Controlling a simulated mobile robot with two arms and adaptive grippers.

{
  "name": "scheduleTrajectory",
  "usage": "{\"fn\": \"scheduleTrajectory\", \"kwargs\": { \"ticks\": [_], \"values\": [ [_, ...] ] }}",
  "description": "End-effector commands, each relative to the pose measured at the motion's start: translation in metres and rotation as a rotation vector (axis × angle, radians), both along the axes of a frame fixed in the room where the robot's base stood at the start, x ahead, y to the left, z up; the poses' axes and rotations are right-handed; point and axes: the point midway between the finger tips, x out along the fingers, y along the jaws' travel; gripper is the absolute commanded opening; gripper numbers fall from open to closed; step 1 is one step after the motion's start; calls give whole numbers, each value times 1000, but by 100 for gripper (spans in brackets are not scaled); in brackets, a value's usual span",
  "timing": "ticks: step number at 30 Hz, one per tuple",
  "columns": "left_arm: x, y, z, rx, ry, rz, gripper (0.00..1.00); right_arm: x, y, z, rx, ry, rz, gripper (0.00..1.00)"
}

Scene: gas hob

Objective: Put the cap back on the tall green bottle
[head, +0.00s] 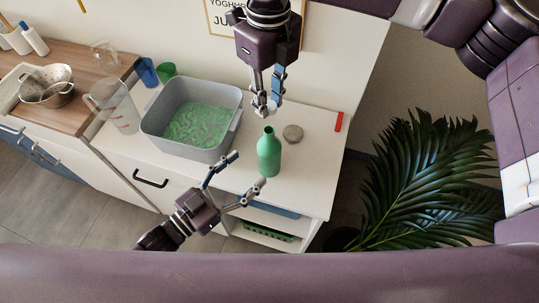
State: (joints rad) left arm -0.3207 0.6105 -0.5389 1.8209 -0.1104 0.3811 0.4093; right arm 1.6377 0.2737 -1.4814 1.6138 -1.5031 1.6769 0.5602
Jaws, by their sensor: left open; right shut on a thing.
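The tall green bottle (269,155) stands upright on the white counter, with its neck bare. My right gripper (266,104) comes down from above and is shut on a small pale thing that looks like the cap (259,102). It is held above and slightly behind the bottle's mouth, apart from it; the fingers partly hide it. My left gripper (250,172) is open at the front of the counter. Its fingers spread to the left of the bottle, and I cannot tell whether one touches it.
A grey round disc (293,133) lies right of the bottle. A grey tub (150,131) with green contents stands to the left. A red item (339,122) lies at the counter's right edge, beside a leafy plant (420,180). A clear jug (117,112) stands farther left.

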Motion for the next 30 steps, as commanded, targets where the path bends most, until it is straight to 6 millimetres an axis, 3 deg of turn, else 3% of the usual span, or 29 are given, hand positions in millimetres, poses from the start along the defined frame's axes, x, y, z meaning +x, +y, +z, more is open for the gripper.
{"fn": "scheduleTrajectory", "kwargs": {
  "ticks": [6, 13, 27, 30],
  "values": [
    [33, -31, 1, -2, -4, 1, 66, 0, 0, 0, 0, 0, 0, 15],
    [55, -55, 1, -1, -1, 1, 66, 0, 0, 0, 0, 0, 0, 15],
    [64, -63, 0, 1, 0, 1, 66, 0, 0, 0, 0, 0, 0, 15],
    [64, -63, 0, 1, -1, 1, 57, 0, 0, 0, 0, 0, 0, 15]
  ]
}}
